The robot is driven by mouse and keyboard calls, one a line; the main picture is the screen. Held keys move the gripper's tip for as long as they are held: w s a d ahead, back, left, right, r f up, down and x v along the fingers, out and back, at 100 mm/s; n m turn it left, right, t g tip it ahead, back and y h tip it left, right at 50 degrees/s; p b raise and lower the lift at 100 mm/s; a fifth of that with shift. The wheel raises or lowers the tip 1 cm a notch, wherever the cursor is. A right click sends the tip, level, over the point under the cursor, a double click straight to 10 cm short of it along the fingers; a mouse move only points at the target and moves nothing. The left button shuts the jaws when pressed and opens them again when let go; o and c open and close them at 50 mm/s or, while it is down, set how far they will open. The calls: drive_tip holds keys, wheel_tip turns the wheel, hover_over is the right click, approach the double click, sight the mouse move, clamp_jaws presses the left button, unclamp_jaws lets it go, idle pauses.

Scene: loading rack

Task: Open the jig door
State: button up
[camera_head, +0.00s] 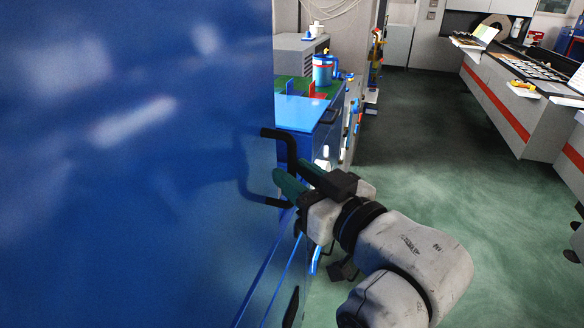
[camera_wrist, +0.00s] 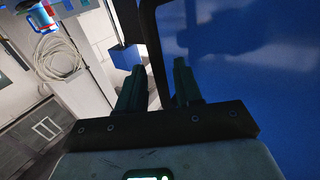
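The jig door looks like the large blue panel (camera_head: 120,170) filling the left of the head view; it also fills the right of the wrist view (camera_wrist: 250,60). Its black bar handle (camera_head: 291,150) stands out from the panel's right edge. My gripper (camera_head: 284,179) is at the handle, its dark green fingers pointing at the door. In the wrist view the fingers of my gripper (camera_wrist: 160,65) are apart, with the black handle bar (camera_wrist: 153,45) running between them. Gaps show beside the bar; I cannot tell whether either finger touches it. The handle's lower middle is hidden by the fingers.
A blue-topped bench (camera_head: 300,112) with a blue and red canister (camera_head: 323,70) stands behind the door edge. Grey counters with a red stripe (camera_head: 495,103) line the right. The green floor (camera_head: 430,130) between is clear. A coiled cable (camera_wrist: 57,58) hangs in the wrist view.

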drive_tip(key=shift+x, duration=0.8)
drive_tip(key=shift+c, duration=0.2)
clamp_jaws()
